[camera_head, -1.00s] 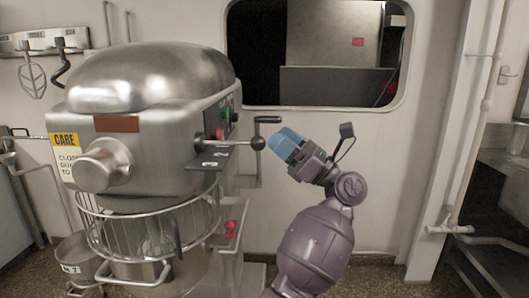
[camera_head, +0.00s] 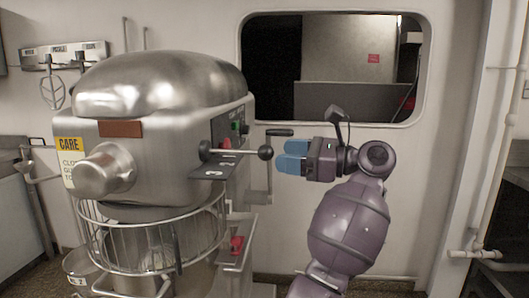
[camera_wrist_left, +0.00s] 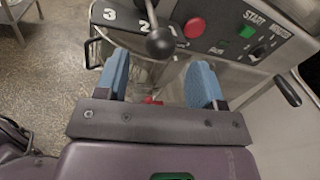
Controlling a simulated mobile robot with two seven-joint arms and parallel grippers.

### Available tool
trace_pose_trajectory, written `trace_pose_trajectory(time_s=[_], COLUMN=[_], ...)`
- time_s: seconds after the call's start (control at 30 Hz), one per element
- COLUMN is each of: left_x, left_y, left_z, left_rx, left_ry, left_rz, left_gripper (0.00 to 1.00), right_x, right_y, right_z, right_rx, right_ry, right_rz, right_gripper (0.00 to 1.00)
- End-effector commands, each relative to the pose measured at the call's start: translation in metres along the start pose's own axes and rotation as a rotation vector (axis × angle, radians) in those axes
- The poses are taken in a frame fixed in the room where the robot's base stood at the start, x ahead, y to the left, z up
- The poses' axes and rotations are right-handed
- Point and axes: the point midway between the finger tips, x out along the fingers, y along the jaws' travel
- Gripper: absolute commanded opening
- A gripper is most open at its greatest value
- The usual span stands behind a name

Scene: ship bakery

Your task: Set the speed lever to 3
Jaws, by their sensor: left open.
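The speed lever (camera_head: 235,151) is a metal rod with a dark ball knob, sticking out from the side of the mixer (camera_head: 160,140). In the left wrist view its knob (camera_wrist_left: 160,42) hangs in front of a dark number plate (camera_wrist_left: 110,14) marked 3, 2 and 1. The rod crosses the plate near 2 and 1; its exact setting is unclear. My left gripper (camera_head: 285,157) is open, its blue fingers pointing left at the knob with a small gap. In the wrist view the knob lies just beyond and between the fingertips (camera_wrist_left: 160,78). My right gripper is not in view.
A crank with a black grip (camera_head: 280,132) rises close behind the knob and my fingers. Red and green buttons (camera_wrist_left: 195,28) sit beside the number plate. A wire bowl guard (camera_head: 150,240) is below.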

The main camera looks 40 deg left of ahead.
Motion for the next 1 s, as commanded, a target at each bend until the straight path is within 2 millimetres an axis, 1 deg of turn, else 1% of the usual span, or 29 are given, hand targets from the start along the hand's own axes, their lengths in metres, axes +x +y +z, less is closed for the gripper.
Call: trace_pose_trajectory(time_s=[0.03,0.1,0.3,0.5,0.77,0.87,1.0], left_x=[0.010,0.021,0.045,0.054,0.055,0.055,0.055], left_y=[0.001,0.000,0.000,0.000,0.000,0.000,0.000], left_z=[0.002,0.002,0.001,0.000,0.000,0.000,0.000], left_rx=[-0.003,-0.003,-0.001,0.001,0.001,0.001,0.001], left_ry=[-0.001,-0.002,-0.002,-0.001,-0.002,-0.002,-0.002], left_rz=[0.003,0.002,0.001,-0.001,-0.001,-0.001,-0.001], left_gripper=[0.62,0.62,0.62,0.62,0.62,0.49,0.27], right_x=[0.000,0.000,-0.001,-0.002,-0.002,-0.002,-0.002], right_y=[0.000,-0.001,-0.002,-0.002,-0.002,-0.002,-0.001], right_z=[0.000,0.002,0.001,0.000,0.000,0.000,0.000], right_rx=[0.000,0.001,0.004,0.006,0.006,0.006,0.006], right_ry=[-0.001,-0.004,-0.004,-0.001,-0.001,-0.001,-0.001], right_rz=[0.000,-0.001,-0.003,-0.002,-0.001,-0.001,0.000], right_gripper=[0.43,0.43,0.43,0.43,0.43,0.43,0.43])
